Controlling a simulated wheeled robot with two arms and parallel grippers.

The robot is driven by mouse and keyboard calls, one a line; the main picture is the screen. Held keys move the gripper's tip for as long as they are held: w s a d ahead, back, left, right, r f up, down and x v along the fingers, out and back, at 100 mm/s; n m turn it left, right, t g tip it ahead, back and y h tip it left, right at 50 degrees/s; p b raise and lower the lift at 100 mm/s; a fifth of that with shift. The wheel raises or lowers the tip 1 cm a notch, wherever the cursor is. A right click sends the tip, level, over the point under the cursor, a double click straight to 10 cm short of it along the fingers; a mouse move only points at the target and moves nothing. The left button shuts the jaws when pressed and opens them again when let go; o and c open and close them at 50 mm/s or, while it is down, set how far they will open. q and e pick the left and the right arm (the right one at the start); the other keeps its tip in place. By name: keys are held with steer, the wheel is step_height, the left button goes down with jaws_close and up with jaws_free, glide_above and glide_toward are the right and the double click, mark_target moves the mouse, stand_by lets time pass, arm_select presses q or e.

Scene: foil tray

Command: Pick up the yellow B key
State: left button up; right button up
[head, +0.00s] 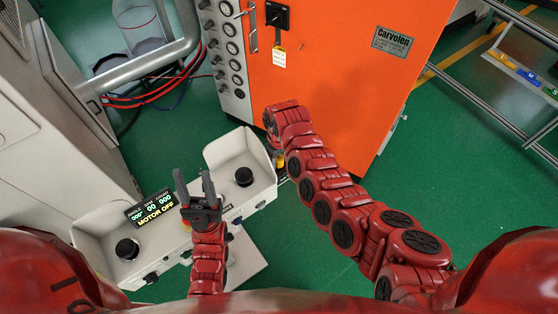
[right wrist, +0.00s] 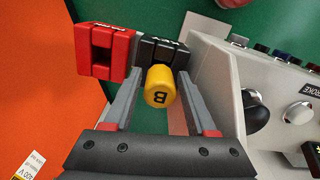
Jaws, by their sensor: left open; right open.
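The yellow B key (right wrist: 160,93), a short rounded block marked with a dark B, shows in the right wrist view. It is attached to or against a black block (right wrist: 162,52). My right gripper (right wrist: 160,77) is open, with one finger on each side of the key in the picture. I cannot tell whether the fingers touch it. In the head view the right arm's end hides most of this area. My left gripper (head: 195,183) is open and empty above the grey control console (head: 262,157), far from the key.
A red block (right wrist: 104,50) sits just left of the black block. The orange cabinet (head: 345,85) is close to my right arm. The console carries black knobs (head: 244,176) and a lit display (head: 150,207). Green floor (head: 470,190) is free at the right.

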jaws_close()
steer(key=shift+r, duration=0.1)
stand_by(0.4)
steer(key=shift+w+a+r+b, duration=0.15)
steer(key=shift+r+b, duration=0.15)
steer(key=shift+r, duration=0.45)
step_height(320, 180, up, 7)
steer(key=shift+f+b, duration=0.2)
steer(key=shift+b, duration=0.7)
step_height(320, 180, up, 15)
steer(key=p, duration=0.7)
steer(key=shift+r, duration=0.15)
